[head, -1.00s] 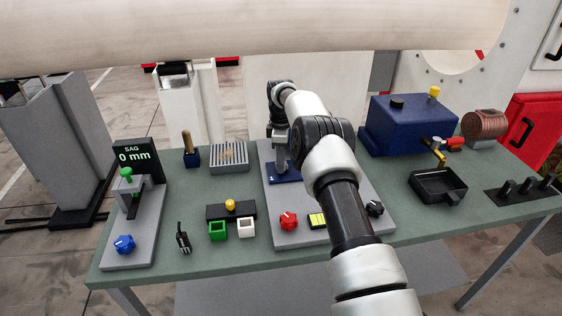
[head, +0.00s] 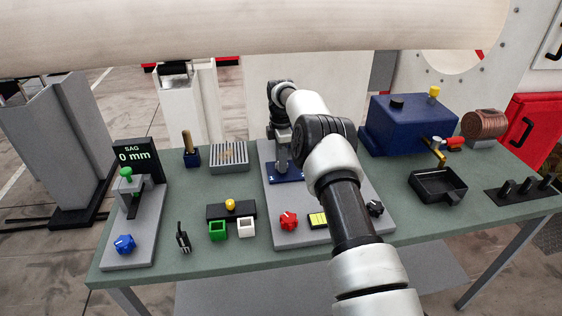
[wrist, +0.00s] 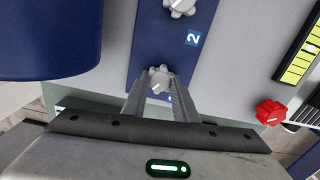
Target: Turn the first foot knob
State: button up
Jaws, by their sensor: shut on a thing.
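In the wrist view, a light grey lobed knob (wrist: 159,76) sits on a dark blue plate (wrist: 148,40). My gripper (wrist: 156,86) is shut on this knob, one finger on each side. A label beside the knob is mostly hidden by the right finger. A second grey knob (wrist: 180,5), marked "2", lies farther along the plate and is cut off by the frame's top edge. In the head view the blue plate (head: 287,180) shows at the foot of my arm's end; the knobs there are too small or hidden to make out.
A red knob (head: 288,221) and a yellow-green gauge (head: 317,220) stand on the grey base near the plate. A large dark blue body (wrist: 50,38) is close on the left in the wrist view. A display (head: 133,155) reads "SAG 0 mm".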

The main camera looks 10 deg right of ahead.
jog(key=shift+r, duration=0.1)
jog(key=o, duration=1.1)
jog(key=shift+c, duration=0.2)
notch_tip(320, 180, up, 17)
jog(key=p, duration=0.5)
jog(key=shift+r, duration=0.15)
jog(key=shift+r, duration=0.1)
